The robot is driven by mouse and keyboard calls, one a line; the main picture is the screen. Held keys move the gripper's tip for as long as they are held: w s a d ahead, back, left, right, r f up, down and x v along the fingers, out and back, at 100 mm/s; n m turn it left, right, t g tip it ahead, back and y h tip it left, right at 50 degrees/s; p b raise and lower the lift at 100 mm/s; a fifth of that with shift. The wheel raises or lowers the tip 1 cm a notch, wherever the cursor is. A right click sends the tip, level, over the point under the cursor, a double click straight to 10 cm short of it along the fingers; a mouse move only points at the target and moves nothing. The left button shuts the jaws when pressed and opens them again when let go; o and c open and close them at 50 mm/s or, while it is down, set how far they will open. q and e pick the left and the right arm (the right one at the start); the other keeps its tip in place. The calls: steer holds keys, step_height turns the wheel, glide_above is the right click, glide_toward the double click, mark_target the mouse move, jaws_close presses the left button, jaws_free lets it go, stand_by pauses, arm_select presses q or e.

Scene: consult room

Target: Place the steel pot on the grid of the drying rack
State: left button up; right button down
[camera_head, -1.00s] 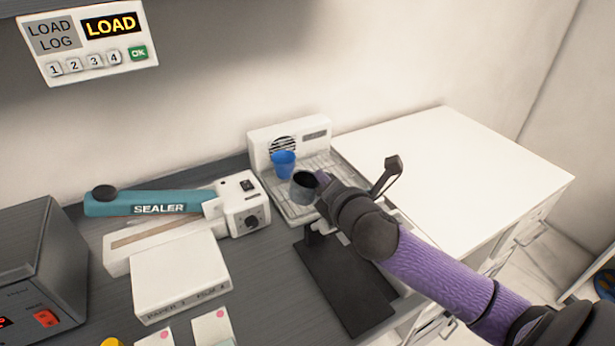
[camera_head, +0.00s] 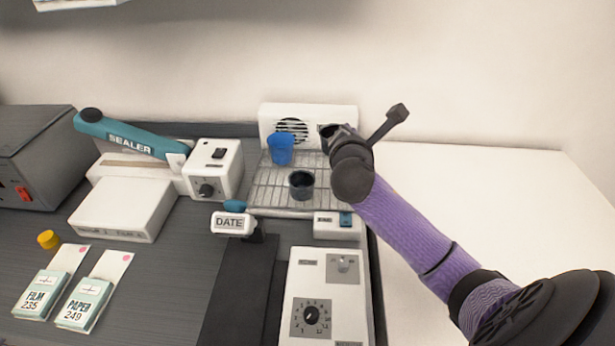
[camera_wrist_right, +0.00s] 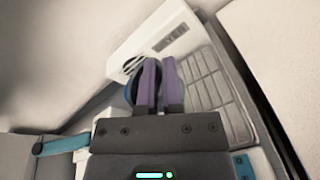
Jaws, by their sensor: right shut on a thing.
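My right gripper (camera_head: 340,140) is raised at the right side of the drying rack (camera_head: 259,198), in front of its white back panel. A dark, round, hollow form at its tip appears to be the steel pot (camera_head: 329,132), small and partly merged with the hand. In the right wrist view the gripper's purple fingers (camera_wrist_right: 160,84) are nearly together, with a thin gap; what they hold is hard to make out. A dark cup (camera_head: 302,187) stands upright on the front middle of the grid, apart from the gripper. My left gripper is not in view.
A blue cup (camera_head: 281,150) stands at the grid's back left. The right part of the grid looks bare. A sealer (camera_head: 135,140) stands left of the rack, a DATE stamp (camera_head: 231,222) and a dial box (camera_head: 322,298) in front. A white counter (camera_head: 480,210) is clear at right.

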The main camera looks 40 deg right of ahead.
step_height(320, 180, down, 10)
steer(key=b, duration=0.5)
steer(key=shift+f, duration=0.2)
steer(key=shift+r, duration=0.15)
steer(key=c, duration=0.8)
jaws_free()
steer(key=p+v, duration=0.3)
steer(key=v, duration=0.8)
steer(key=shift+a+r+p, duration=0.15)
steer(key=shift+p, duration=0.15)
steer(key=shift+s+a, duration=0.25)
steer(key=shift+s, duration=0.05)
